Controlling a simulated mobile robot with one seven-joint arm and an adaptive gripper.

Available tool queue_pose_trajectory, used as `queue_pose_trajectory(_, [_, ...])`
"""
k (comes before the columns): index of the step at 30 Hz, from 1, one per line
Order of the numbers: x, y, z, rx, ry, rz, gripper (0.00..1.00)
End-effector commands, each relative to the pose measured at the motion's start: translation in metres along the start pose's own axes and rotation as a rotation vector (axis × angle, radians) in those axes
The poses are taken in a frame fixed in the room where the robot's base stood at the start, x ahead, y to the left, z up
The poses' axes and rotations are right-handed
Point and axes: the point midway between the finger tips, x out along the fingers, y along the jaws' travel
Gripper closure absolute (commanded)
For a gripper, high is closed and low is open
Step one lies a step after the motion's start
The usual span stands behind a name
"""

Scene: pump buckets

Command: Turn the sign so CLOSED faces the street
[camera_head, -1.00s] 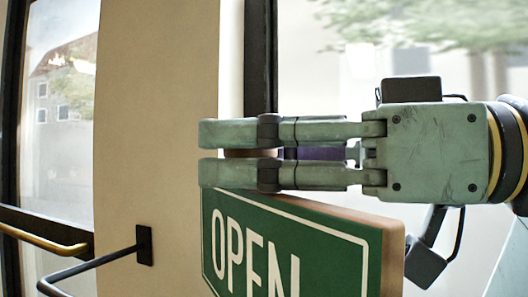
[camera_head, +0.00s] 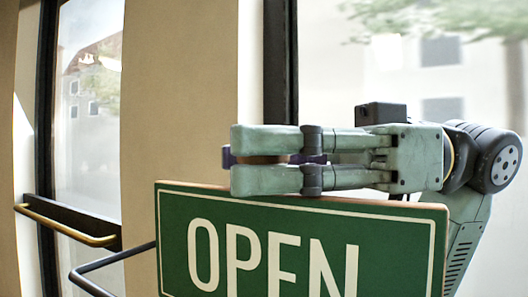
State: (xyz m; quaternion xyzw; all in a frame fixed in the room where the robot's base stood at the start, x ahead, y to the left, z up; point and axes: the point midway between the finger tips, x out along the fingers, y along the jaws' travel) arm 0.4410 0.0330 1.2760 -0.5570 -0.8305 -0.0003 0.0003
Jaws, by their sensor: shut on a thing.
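The sign (camera_head: 292,240) is a green board with a white border line and wooden edges. Its face toward me reads OPEN; the lower part runs out of the picture and its other face is hidden. My gripper (camera_head: 262,160) comes in from the right just above the sign's top edge. Its two pale green fingers are closed on a small brown piece (camera_head: 262,160) above the sign. A purple part shows behind the fingers. How the brown piece joins the sign is hidden.
A black bracket arm (camera_head: 100,268) stands at the lower left beside the sign. A door with a brass bar (camera_head: 65,223) is at the left. A beige wall (camera_head: 180,90) and dark window frame (camera_head: 281,65) stand behind. Bright glass fills the right side.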

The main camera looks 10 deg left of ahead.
Motion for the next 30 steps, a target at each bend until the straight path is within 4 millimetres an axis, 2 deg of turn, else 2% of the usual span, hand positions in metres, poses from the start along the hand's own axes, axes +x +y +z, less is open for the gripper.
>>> queue_pose_trajectory(15, [0.0002, -0.0006, -0.0001, 0.000, 0.000, -0.023, 1.00])
queue_pose_trajectory(16, [0.0003, -0.0006, -0.0001, 0.000, 0.000, -0.023, 0.69])
queue_pose_trajectory(25, [0.0002, -0.0003, 0.0000, 0.000, 0.000, -0.021, 0.49])
queue_pose_trajectory(30, [0.0002, -0.0001, 0.0000, 0.000, -0.001, -0.020, 0.47])
